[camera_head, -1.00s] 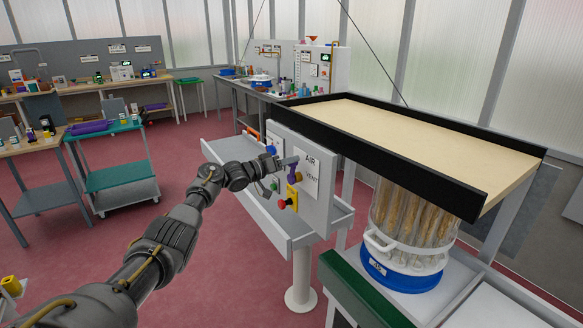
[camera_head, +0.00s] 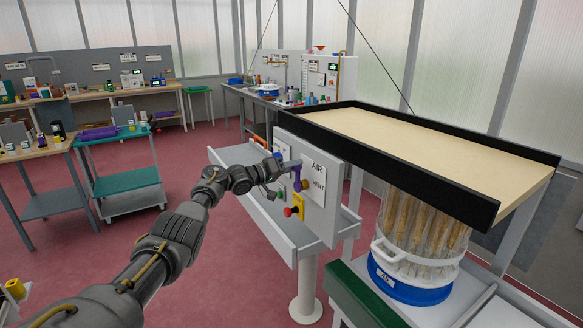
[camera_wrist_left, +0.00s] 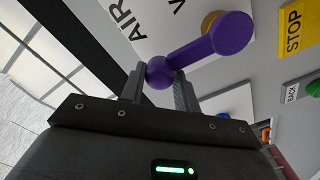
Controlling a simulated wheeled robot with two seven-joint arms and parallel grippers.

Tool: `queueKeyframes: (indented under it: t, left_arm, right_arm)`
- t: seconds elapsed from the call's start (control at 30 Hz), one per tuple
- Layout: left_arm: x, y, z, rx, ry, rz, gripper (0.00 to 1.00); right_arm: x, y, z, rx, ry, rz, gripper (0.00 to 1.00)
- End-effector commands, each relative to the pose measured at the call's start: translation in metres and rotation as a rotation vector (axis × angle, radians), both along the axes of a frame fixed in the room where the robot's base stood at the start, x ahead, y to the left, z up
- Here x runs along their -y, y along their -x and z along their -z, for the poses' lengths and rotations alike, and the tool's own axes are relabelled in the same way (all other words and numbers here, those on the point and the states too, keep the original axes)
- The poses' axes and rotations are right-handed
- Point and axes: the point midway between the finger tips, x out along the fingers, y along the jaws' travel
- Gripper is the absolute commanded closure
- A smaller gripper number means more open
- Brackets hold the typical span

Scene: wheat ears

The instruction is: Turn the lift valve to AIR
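The lift valve has a purple lever (camera_head: 297,174) on the grey upright panel (camera_head: 328,215). In the left wrist view the purple lever (camera_wrist_left: 205,45) runs from its brass hub (camera_wrist_left: 211,20) to a round knob. My left gripper (camera_head: 291,164) is at the lever's upper end. In the left wrist view its two fingertips (camera_wrist_left: 160,80) lie on both sides of the knob and appear closed on it. The white label (camera_head: 315,178) reads AIR above VENT. The lever points up from its hub, on the AIR side. My right gripper is not in view.
A yellow STOP plate (camera_wrist_left: 293,32) with a red button (camera_head: 288,212) is below the lever. A grey tray (camera_head: 262,222) runs under the panel. To the right are a black-rimmed bench (camera_head: 430,135) and a clear drum of wheat ears with a blue base (camera_head: 405,288).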

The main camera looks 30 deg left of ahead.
Motion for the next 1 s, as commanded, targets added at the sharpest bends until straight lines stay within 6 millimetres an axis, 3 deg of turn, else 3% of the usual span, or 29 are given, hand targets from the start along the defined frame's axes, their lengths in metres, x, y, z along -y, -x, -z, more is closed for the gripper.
queueKeyframes:
  t: [0.03,0.13,0.57,1.0]
  left_arm:
    - [0.004,0.001,0.007,-0.013,0.000,0.009,0.64]
    - [0.003,0.001,0.006,-0.010,0.000,0.007,0.50]
    - [-0.004,0.008,0.003,-0.004,-0.001,0.002,0.50]
    - [-0.039,0.067,0.006,-0.004,-0.005,0.001,0.50]
  right_arm:
    - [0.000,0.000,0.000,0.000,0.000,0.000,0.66]
    - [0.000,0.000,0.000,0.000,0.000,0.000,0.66]
    - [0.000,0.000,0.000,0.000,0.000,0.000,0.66]
    - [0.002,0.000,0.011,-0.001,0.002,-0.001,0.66]
